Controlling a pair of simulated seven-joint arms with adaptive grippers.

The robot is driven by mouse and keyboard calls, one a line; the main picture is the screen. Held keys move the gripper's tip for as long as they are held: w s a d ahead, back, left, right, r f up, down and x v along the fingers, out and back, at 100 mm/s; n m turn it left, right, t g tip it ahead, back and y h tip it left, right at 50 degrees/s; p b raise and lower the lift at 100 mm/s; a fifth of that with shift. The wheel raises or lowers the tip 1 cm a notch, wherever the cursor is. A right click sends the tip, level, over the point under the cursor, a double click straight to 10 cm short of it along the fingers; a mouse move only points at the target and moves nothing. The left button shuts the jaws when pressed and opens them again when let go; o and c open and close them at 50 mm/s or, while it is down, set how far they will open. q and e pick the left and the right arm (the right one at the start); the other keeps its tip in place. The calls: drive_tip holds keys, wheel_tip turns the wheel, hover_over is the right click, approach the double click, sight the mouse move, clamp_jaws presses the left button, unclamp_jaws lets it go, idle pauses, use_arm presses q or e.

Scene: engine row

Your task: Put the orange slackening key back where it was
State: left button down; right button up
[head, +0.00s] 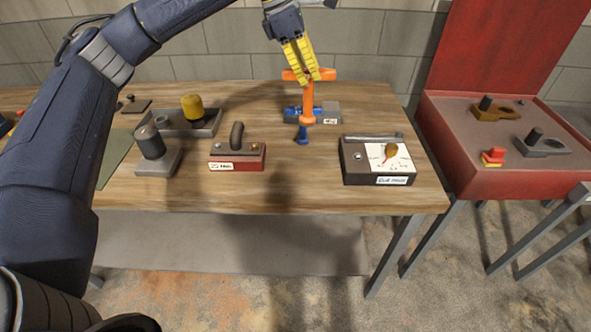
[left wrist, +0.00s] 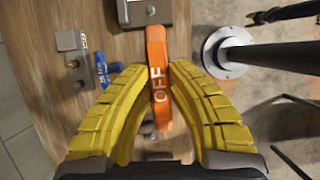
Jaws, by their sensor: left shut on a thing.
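The orange slackening key (head: 307,98) is T-shaped and hangs upright above the table, crossbar up. My left gripper (head: 307,77), with yellow fingers, is shut on its top. In the left wrist view the crossbar (left wrist: 157,80) reads "OFF" between the fingers (left wrist: 155,105). A blue piece (head: 291,111) is beside a grey labelled block (head: 329,113) behind the key; the key partly hides it. Both also show in the left wrist view, blue piece (left wrist: 103,67) and grey block (left wrist: 70,41). I cannot tell whether the key's lower end touches anything. My right gripper is out of view.
On the wooden table (head: 250,195) are a gauge box (head: 360,165) at right, a red base with a curved handle (head: 237,158), a grey knob block (head: 155,155) and a tray with a yellow knob (head: 193,107). A red console (head: 470,165) stands right.

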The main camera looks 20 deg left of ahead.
use_arm(q)
wheel_tip(320, 180, down, 20)
drive_tip(key=shift+r, duration=0.15)
idle(0.8)
drive_tip(key=c, duration=1.4)
unclamp_jaws()
drive_tip(key=shift+f, duration=0.2)
drive_tip(key=v, duration=1.2)
drive_tip(key=shift+d+r, duration=0.15)
drive_tip(key=shift+r, duration=0.05)
